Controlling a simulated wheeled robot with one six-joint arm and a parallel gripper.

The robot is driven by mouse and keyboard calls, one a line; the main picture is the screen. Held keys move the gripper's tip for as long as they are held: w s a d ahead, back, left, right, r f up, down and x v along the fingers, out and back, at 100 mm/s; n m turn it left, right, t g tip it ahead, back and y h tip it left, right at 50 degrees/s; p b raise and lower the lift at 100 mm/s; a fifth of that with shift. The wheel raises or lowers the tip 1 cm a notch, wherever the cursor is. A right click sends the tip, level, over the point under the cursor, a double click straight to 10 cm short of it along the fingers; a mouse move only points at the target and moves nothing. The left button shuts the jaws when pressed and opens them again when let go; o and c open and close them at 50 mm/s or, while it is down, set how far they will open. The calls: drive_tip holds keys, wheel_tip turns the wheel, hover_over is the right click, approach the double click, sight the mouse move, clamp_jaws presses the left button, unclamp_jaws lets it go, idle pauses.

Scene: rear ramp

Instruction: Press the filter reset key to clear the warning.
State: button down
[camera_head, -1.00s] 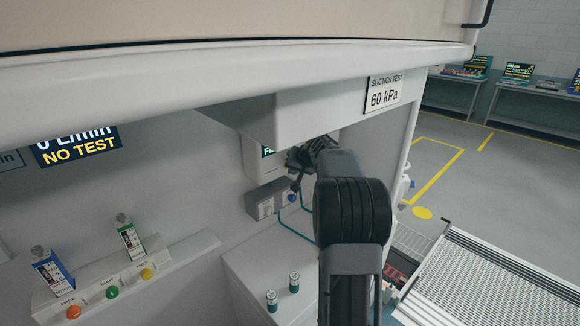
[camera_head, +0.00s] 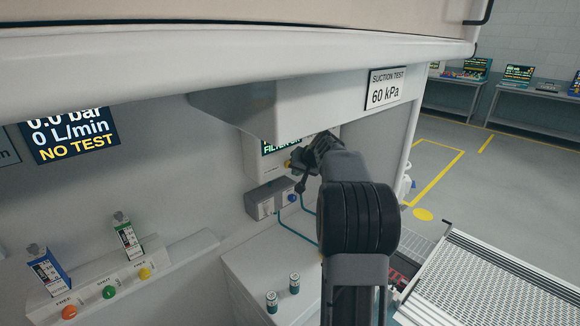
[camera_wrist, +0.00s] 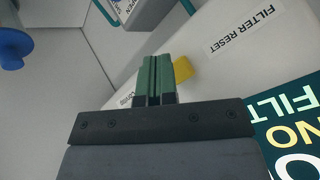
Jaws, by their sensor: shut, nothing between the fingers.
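The filter reset key is a yellow block (camera_wrist: 183,69) in the wrist view, under the printed FILTER RESET label (camera_wrist: 240,30). My gripper (camera_wrist: 155,62) is shut and empty, its green fingertips together. The fingertips overlap the left side of the key in the picture. I cannot tell whether they touch it. In the head view my gripper (camera_head: 303,165) is at the white filter box (camera_head: 262,168), and my arm hides part of the box. The box's dark display (camera_wrist: 290,125) is cut off in the wrist view, with green FILT and yellow NO readable.
A grey box with a blue knob (camera_head: 291,198) sits below the filter box, with teal hoses. The hood's lower edge (camera_head: 330,118) hangs close above my arm. A white cabinet (camera_head: 250,265) with two small cylinders stands below. A ramp (camera_head: 500,280) lies at right.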

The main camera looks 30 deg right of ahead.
drive_tip(key=shift+s+d+b, duration=0.25)
drive_tip(key=shift+s+b, duration=0.65)
drive_tip(key=shift+s, duration=0.35)
drive_tip(key=shift+s+d+b, duration=0.2)
drive_tip(key=shift+s+b, duration=0.7)
drive_tip(key=shift+s, duration=0.35)
drive_tip(key=s+a+f+g, duration=0.4)
drive_tip(key=s+a+f, duration=0.2)
drive_tip(key=s+f, duration=0.15)
drive_tip(key=s+a+f+n, duration=0.1)
drive_tip(key=s+a+n, duration=0.2)
drive_tip(key=s+a, duration=0.4)
drive_tip(key=s+a+f+n, duration=0.1)
drive_tip(key=s+a+n, duration=0.2)
drive_tip(key=s+a, duration=0.5)
drive_tip(key=a, duration=0.5)
drive_tip(key=shift+s+a+f+h, duration=0.15)
drive_tip(key=shift+a+f+h, duration=0.05)
drive_tip(key=shift+a+h, duration=0.1)
